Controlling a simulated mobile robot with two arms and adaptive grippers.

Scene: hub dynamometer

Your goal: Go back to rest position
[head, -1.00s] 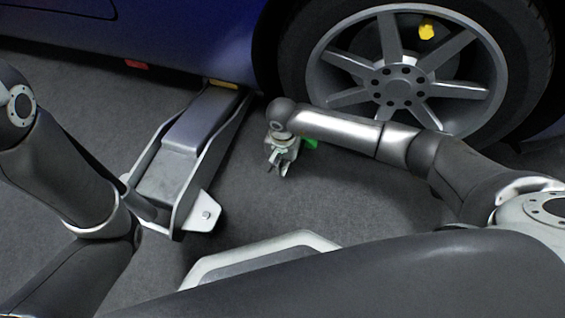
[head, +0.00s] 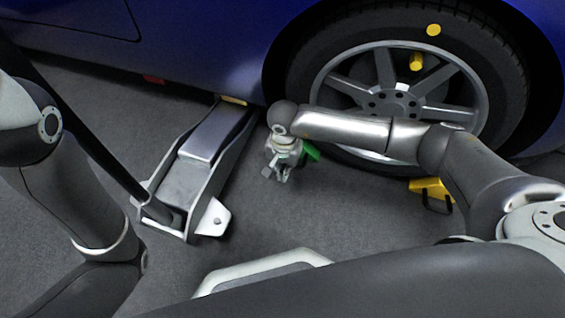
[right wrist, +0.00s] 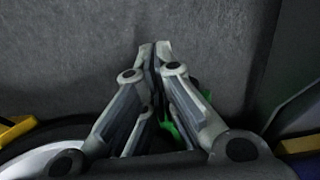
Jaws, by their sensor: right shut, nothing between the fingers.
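My right gripper (head: 279,176) hangs below its wrist over the grey floor, between the floor jack and the car wheel. In the right wrist view its fingertips (right wrist: 154,46) are together with nothing between them. A green part (head: 311,151) shows beside the gripper; whether it belongs to my arm is unclear. My left arm comes in from the left edge, but its gripper is outside the picture.
A blue car (head: 210,45) stands at the back with its wheel (head: 350,76) behind my right forearm. A floor jack (head: 190,180) with a long black handle (head: 95,145) stands left of the gripper. A yellow-and-black block (head: 432,188) lies under my right arm. The floor below the gripper is clear.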

